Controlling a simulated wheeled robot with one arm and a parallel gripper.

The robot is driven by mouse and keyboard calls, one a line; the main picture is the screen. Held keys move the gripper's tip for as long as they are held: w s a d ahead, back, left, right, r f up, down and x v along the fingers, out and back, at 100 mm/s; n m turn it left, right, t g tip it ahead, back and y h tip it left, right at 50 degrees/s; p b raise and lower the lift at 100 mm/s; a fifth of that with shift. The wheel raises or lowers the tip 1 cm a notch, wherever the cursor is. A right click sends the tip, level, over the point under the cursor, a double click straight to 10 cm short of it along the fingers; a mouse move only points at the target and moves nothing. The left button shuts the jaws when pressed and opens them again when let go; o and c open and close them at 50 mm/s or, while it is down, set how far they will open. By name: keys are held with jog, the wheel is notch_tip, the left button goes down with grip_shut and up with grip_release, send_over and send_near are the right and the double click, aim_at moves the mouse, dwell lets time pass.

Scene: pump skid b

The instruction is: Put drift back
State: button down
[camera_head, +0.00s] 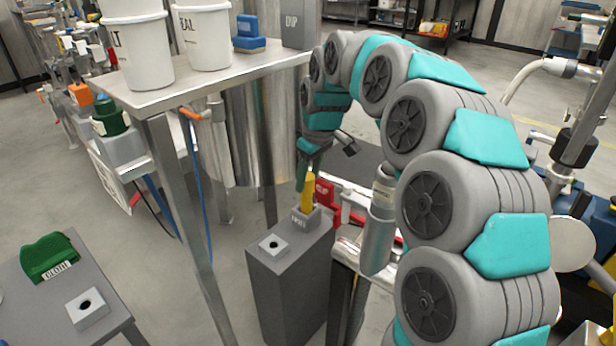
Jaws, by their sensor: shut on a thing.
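The yellow drift (307,192) is upright in the middle of the view. My gripper (313,170) is small and partly hidden at the end of my curved arm, shut on the drift's upper part. The drift's lower end meets a small grey labelled holder block (305,217) on top of a dark grey pedestal (290,262). I cannot tell how deep the drift sits in the block, and the label is too small to read surely.
A red part (326,195) and pipework stand close right of the drift. A steel table (165,95) with white buckets stands left. A green cloth (48,255) lies on the lower-left bench.

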jog(key=shift+f, duration=0.2)
dwell(0.4)
jog(key=shift+c, duration=1.1)
grip_release()
